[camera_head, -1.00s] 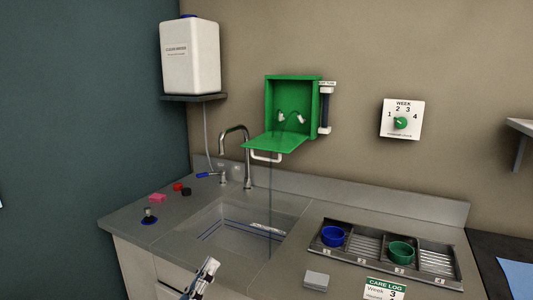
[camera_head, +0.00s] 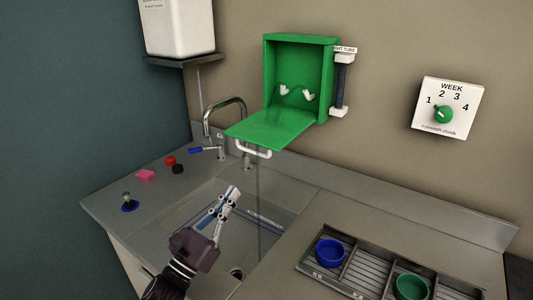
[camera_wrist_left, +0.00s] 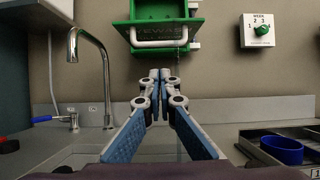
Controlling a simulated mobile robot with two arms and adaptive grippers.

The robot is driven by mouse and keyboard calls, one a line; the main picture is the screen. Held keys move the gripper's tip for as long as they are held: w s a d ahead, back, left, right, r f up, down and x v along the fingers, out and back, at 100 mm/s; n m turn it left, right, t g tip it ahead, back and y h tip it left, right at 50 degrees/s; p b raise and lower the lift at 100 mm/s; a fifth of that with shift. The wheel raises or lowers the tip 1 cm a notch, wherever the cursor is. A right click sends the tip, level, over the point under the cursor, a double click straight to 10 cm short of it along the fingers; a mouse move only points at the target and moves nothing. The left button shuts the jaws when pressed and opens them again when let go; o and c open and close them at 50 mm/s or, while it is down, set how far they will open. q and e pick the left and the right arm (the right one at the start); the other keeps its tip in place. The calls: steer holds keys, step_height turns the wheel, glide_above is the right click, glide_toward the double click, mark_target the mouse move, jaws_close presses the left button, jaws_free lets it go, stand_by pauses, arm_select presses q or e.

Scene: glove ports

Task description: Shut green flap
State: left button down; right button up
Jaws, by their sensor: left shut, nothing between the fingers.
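The green flap (camera_head: 270,129) hangs open, lowered outward from the bottom of the green wall box (camera_head: 301,68). A white handle (camera_head: 253,150) is under the flap's front edge. In the left wrist view the flap (camera_wrist_left: 165,23) is seen nearly edge-on, with its handle (camera_wrist_left: 159,42) above and beyond my fingertips. My left gripper (camera_head: 231,192) is shut and empty, over the sink, below and in front of the flap and apart from it. It also shows in the left wrist view (camera_wrist_left: 159,74). My right gripper is not in view.
A curved faucet (camera_head: 222,107) stands left of the flap. A white tank (camera_head: 177,27) sits on a shelf at the upper left. A tray (camera_head: 375,268) with a blue cup (camera_head: 330,253) and a green cup (camera_head: 411,287) is at the right. A week dial (camera_head: 444,114) is on the wall.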

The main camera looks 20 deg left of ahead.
arm_select(q)
steer(key=p+x, duration=0.3)
steer(key=x, duration=0.6)
steer(key=shift+r+p, duration=0.35)
steer(key=shift+r, duration=0.15)
steer(key=shift+r, duration=0.1)
